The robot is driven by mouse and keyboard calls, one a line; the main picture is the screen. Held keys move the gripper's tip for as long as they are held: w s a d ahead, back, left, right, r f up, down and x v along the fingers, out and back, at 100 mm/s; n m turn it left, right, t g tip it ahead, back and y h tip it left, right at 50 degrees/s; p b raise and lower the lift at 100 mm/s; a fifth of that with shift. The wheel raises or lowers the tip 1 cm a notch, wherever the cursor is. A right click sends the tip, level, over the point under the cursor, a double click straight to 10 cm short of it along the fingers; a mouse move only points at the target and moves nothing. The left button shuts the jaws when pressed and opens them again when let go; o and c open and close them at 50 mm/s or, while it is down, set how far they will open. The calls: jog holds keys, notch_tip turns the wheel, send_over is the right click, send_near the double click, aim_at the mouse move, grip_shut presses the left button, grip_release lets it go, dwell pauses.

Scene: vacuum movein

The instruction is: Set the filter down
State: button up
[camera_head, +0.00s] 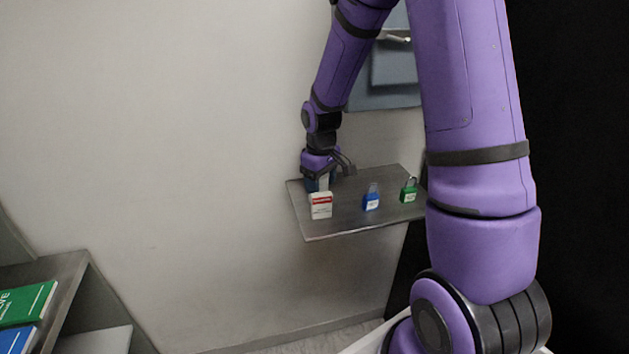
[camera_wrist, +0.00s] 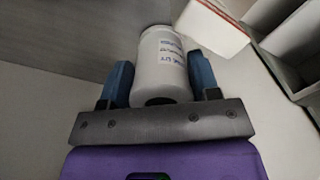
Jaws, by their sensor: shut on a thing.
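The filter (camera_wrist: 161,62) is a white cylinder with a printed label, seen in the wrist view between the two blue fingers of my gripper (camera_wrist: 161,85). The fingers are shut on its sides. In the head view my gripper (camera_head: 319,182) is low over the left part of a grey metal shelf (camera_head: 345,222), behind a red and white box. A small pale part of the filter shows there; the rest is hidden by the box and the gripper. I cannot tell whether its base touches the shelf.
The red and white box (camera_head: 321,206) stands close in front of my gripper and also shows in the wrist view (camera_wrist: 215,28).

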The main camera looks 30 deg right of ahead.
jog(key=shift+w+f, duration=0.15)
jog(key=shift+f, duration=0.05)
jog(key=shift+r, duration=0.1)
jog(key=shift+f, duration=0.2)
jog(key=o, duration=0.7)
jog(key=shift+r, duration=0.1)
